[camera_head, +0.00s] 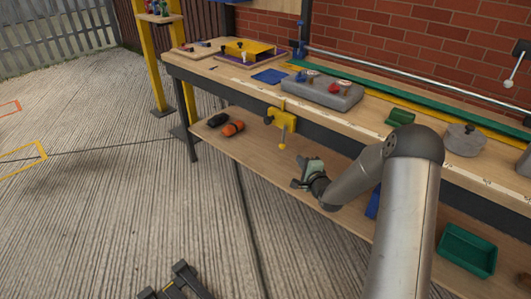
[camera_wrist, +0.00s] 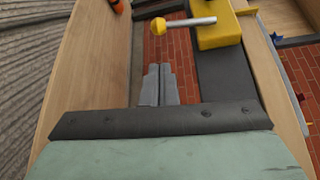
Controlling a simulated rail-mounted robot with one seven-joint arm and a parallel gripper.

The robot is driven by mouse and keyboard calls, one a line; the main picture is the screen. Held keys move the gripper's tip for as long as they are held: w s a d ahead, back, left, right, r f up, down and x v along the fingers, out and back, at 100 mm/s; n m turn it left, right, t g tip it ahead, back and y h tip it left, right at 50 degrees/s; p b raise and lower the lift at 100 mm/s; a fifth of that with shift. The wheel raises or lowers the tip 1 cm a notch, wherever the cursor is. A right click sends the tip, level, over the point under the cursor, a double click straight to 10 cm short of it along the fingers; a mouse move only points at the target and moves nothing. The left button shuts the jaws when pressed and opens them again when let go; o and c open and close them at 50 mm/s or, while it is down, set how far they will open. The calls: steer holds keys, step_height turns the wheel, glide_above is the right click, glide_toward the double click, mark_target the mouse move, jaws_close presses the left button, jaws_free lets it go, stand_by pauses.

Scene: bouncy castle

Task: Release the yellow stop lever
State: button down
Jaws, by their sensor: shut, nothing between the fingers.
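The yellow stop lever is a yellow block (camera_head: 281,120) on the bench's front edge, with a pale rod hanging down to a yellow ball knob (camera_head: 283,147). In the wrist view the block (camera_wrist: 216,27) is at the top right, and the rod points left to the yellow knob (camera_wrist: 159,26). My gripper (camera_head: 298,184) is below and slightly right of the knob in the head view, apart from it. In the wrist view my fingertips (camera_wrist: 157,70) are together and empty, with a visible gap to the knob and rod.
The wooden bench top (camera_head: 225,77) is above a lower wooden shelf (camera_head: 265,150). An orange item (camera_head: 233,128) and a black item (camera_head: 217,120) lie on the shelf's left. A grey box with knobs (camera_head: 322,92) stands on the bench. A green bin (camera_head: 467,249) is at lower right.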

mark_target(283, 137)
steer(key=shift+d, duration=0.1)
steer(key=r+b+x, duration=0.1)
steer(key=x, duration=0.9)
steer(key=shift+f, duration=0.45)
